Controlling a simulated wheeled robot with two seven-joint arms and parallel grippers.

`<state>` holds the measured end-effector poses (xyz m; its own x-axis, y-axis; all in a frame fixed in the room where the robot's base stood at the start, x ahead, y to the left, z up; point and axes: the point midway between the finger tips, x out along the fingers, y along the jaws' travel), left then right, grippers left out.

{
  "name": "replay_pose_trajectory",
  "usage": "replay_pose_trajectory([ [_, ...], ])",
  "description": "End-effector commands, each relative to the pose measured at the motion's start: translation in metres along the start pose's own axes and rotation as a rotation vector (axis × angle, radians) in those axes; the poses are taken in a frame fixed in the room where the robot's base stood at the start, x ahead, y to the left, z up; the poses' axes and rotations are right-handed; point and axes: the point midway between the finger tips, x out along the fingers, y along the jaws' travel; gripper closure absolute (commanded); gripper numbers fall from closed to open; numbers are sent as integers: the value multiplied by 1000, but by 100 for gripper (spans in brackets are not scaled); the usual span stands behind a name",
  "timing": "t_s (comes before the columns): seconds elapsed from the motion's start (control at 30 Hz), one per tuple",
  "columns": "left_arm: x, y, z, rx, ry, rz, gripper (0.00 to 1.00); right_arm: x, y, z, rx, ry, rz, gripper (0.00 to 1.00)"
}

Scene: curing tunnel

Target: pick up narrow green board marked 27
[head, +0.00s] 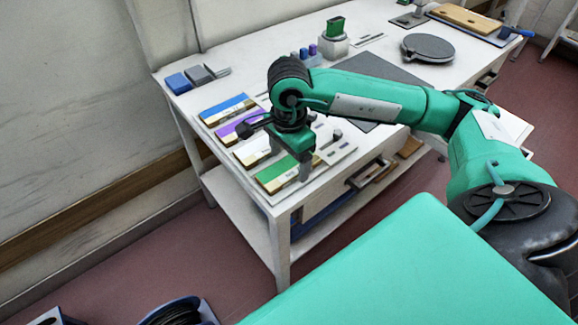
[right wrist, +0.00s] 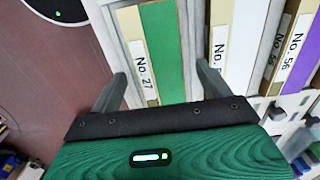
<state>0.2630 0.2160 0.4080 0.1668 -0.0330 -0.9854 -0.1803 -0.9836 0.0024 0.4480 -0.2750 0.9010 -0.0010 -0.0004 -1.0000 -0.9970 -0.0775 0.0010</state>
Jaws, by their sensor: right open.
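The narrow green board (head: 272,174) lies at the near end of a row of boards on the white table. In the right wrist view the green board (right wrist: 160,45) has a cream strip reading "No. 27". My right gripper (head: 298,164) is open above the near end of the row. In its wrist view the two fingers (right wrist: 160,84) stand apart, one on each side of the green board. Whether they touch it or hang above it I cannot tell. The gripper body hides the board's lower part. My left gripper is not in view.
A white board (right wrist: 244,45) lies beside the green one, then a purple board (right wrist: 304,62) marked 56. A blue board (head: 228,108) is at the far end. Blue and grey blocks (head: 197,76) and a dark mat (head: 385,70) are farther back.

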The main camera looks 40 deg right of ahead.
Motion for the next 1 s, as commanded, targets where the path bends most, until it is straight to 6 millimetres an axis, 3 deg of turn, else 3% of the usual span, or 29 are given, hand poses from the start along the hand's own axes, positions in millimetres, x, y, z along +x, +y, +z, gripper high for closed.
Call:
replay_pose_trajectory([
  [0.1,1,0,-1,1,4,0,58,11,0,0,0,0,1,20],
  [0.37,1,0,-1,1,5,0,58,12,0,0,-1,0,-1,22],
  [0.6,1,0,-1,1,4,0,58,12,0,0,-1,-1,-1,69],
  [1.0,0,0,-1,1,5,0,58,6,0,0,-1,-2,-2,69],
])
